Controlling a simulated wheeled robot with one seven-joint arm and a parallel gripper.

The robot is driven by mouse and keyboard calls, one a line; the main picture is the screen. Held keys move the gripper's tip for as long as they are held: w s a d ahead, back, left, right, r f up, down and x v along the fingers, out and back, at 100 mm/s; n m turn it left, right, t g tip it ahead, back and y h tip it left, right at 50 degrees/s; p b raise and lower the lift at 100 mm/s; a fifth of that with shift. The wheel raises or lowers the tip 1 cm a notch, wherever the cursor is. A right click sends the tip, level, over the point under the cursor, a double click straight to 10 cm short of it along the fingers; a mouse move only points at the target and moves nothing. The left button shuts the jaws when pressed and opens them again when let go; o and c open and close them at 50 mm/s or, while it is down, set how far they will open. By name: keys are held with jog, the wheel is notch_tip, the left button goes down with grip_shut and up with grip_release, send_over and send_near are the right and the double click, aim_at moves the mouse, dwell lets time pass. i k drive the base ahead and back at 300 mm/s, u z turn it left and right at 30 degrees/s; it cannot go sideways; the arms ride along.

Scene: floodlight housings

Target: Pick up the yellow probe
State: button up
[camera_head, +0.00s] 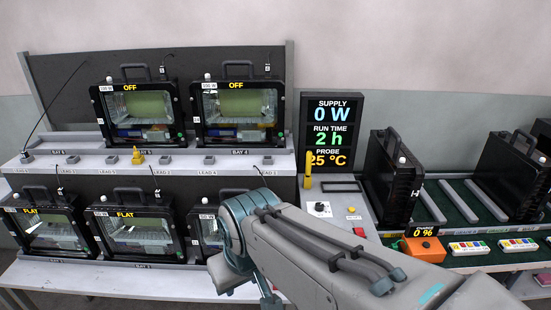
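The yellow probe (308,172) is a slim yellow stick standing upright at the left edge of the grey console, in front of the lower left of the black display. My arm reaches in from the lower right, and its bent joint is below and left of the probe, apart from it in the picture. My gripper cannot be made out; it is hidden behind the arm or below the picture's edge. Nothing is seen touching the probe.
The display (332,128) reads supply 0 W, run time 2 h, probe 25 °C. Floodlight housings (238,112) stand on two shelves at left. A smaller yellow piece (137,156) sits on the upper shelf. A black housing (394,180) and orange box (424,247) are right.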

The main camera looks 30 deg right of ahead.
aim_at(309, 155)
jog(key=z, duration=0.2)
jog(key=i, duration=0.65)
jog(key=z, duration=0.9)
jog(key=i, duration=0.35)
jog(key=z, duration=0.3)
